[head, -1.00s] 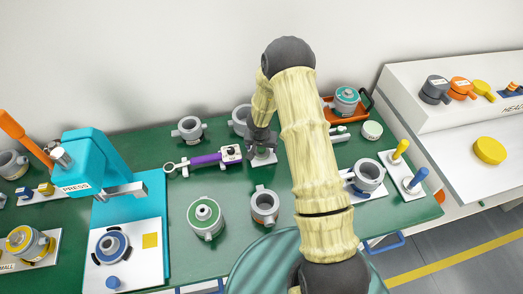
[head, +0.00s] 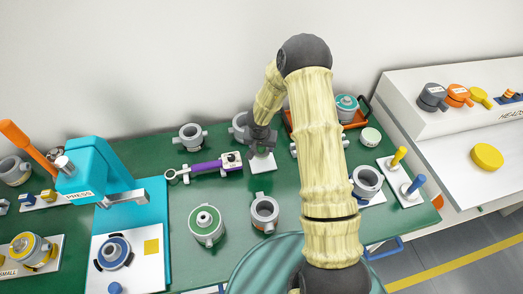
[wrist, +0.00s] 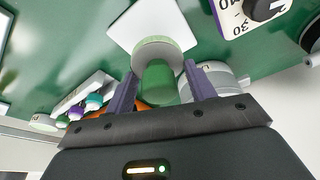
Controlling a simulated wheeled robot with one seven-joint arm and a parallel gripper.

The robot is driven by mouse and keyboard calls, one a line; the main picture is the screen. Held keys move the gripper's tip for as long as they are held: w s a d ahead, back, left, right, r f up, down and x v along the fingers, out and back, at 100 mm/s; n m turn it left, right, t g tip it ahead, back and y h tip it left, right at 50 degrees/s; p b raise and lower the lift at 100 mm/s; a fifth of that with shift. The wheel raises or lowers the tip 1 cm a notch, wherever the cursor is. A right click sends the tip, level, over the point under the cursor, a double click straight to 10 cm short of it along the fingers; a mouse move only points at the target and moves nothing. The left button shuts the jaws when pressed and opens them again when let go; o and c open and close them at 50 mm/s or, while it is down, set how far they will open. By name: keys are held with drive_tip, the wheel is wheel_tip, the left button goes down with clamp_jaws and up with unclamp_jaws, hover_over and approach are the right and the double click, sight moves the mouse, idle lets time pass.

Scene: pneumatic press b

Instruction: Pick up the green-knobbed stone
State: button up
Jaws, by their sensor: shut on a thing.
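The green-knobbed stone (wrist: 157,54) is a pale round disc with a green knob (wrist: 158,84) in the wrist view. My gripper (wrist: 158,88) is shut on the knob, one finger on each side. In the head view my gripper (head: 262,146) is above a white square plate (head: 263,164). The stone is too small to make out clearly there. In the wrist view the stone overlaps the edge of that plate (wrist: 145,22) and appears raised off it.
A purple-handled gauge tool (head: 207,165) lies close left of my gripper. Grey ring parts (head: 264,210) stand in front and behind. An orange tray (head: 357,121) is at the back right, and a blue press (head: 98,170) at left. Green bench between the parts is bare.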

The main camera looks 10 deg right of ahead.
wheel_tip(320, 180, up, 6)
drive_tip(key=shift+f+p, duration=0.2)
drive_tip(key=shift+p, duration=0.3)
drive_tip(key=o, duration=0.5)
drive_tip(key=shift+f, duration=0.1)
drive_tip(key=shift+c, duration=1)
drive_tip(key=s+d+f+n, duration=0.1)
drive_tip(key=s+d+f, duration=0.1)
drive_tip(key=s+d+f+n, duration=0.1)
drive_tip(key=s+d+f, duration=0.1)
drive_tip(key=s, duration=0.1)
drive_tip(key=s+d+f+n+y, duration=0.1)
drive_tip(key=s+d+f+n, duration=0.1)
drive_tip(key=s+d, duration=0.1)
drive_tip(key=shift+s+f, duration=0.2)
drive_tip(key=shift+s, duration=0.05)
drive_tip(key=shift+s+f+n, duration=0.2)
drive_tip(key=shift+s+n, duration=0.1)
drive_tip(key=shift+s, duration=0.15)
